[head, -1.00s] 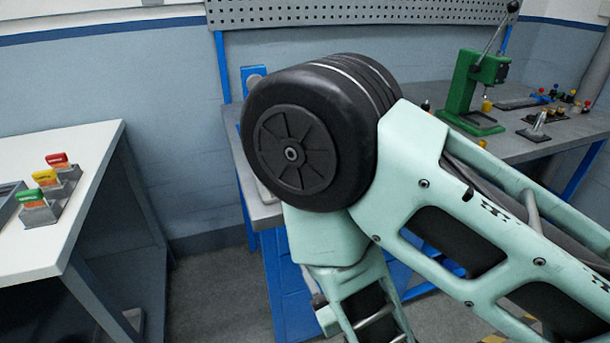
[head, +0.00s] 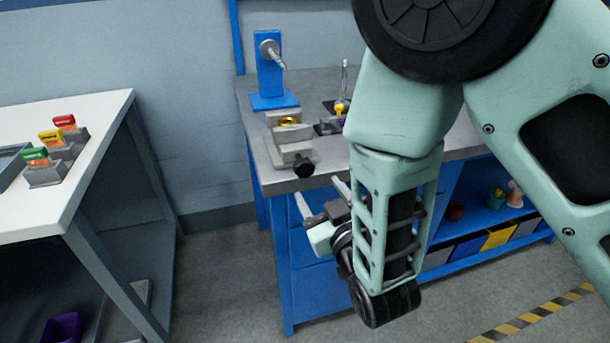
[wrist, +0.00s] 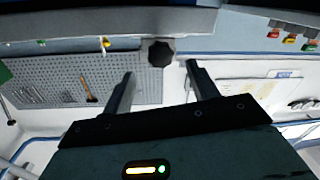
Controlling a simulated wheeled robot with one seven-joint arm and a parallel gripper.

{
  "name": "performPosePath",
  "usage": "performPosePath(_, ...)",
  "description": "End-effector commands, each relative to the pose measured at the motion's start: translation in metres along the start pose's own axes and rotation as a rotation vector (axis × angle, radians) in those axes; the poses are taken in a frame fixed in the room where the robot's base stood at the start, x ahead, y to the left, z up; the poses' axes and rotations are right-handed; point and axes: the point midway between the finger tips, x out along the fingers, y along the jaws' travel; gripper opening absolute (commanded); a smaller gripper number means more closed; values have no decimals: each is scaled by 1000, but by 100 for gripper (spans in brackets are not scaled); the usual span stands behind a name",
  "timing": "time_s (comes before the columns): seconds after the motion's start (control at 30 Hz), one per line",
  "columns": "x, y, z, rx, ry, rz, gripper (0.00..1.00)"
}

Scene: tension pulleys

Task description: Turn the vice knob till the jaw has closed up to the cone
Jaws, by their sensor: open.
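The grey vice (head: 289,150) sits at the front left corner of the workbench. Its black knob (head: 303,167) faces out over the bench's front edge. A gold piece (head: 288,121), which looks like the cone, shows between the vice jaws; how wide the gap is, I cannot tell. My gripper (head: 319,196) is open and empty, just in front of and below the knob. In the wrist view the lobed black knob (wrist: 158,52) lies just beyond the gap between my two spread fingertips (wrist: 160,69), apart from them.
The workbench (head: 258,137) edge is close above my gripper. A blue stand (head: 268,75) with a metal spindle stands behind the vice. A white table (head: 85,135) with coloured-tag holders (head: 45,172) is at the left. Floor between them is clear.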

Motion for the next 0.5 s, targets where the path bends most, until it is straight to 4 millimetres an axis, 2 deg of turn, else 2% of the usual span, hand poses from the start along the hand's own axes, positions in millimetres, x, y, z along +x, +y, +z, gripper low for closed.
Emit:
performPosePath(0.1, 26, 2, -4, 0, 2, 3, 59)
performPosePath(0.3, 62, 1, -3, 0, 2, 1, 59)
performPosePath(0.5, 81, 0, -1, 0, 0, 1, 59)
